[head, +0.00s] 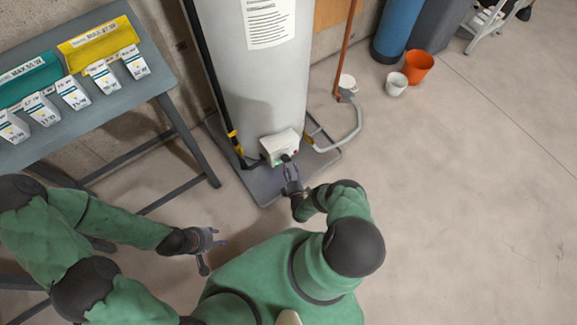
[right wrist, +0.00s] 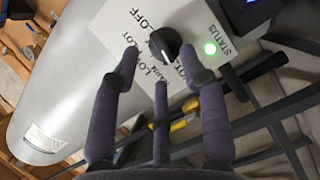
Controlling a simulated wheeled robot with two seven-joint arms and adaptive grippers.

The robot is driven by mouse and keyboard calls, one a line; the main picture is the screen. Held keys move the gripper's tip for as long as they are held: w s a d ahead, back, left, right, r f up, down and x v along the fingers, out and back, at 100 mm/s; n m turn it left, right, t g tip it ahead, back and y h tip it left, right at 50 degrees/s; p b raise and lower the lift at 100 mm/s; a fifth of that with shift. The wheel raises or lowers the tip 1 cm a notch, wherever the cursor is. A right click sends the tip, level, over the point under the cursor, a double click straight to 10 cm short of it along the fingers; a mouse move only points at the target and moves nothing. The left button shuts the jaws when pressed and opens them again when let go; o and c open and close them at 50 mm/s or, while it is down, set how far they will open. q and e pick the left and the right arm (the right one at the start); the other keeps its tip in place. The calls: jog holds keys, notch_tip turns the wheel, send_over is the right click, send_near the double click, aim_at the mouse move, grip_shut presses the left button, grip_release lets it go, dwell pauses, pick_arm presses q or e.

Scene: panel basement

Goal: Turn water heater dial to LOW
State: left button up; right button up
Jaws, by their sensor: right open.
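The water heater (head: 247,75) is a tall grey cylinder with a white control box (head: 281,146) low on its front. In the right wrist view the black dial (right wrist: 165,43) has a white pointer line and sits on the white panel (right wrist: 108,32), with printed labels around it. OFF is readable; some other labels are partly covered by fingers. My right gripper (right wrist: 160,62) is open, its fingertips on either side of the dial and a third finger below it; contact cannot be told. It also shows before the box in the head view (head: 291,178). My left gripper (head: 208,243) is open and empty above the floor.
A green light (right wrist: 211,48) glows beside STATUS. A grey table (head: 95,92) with yellow and teal bins and small boxes stands left. A hose (head: 346,137) runs right of the heater.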

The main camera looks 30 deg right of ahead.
aim_at(286, 159)
jog(key=shift+x, duration=1.4)
jog(key=shift+a, duration=0.1)
grip_shut()
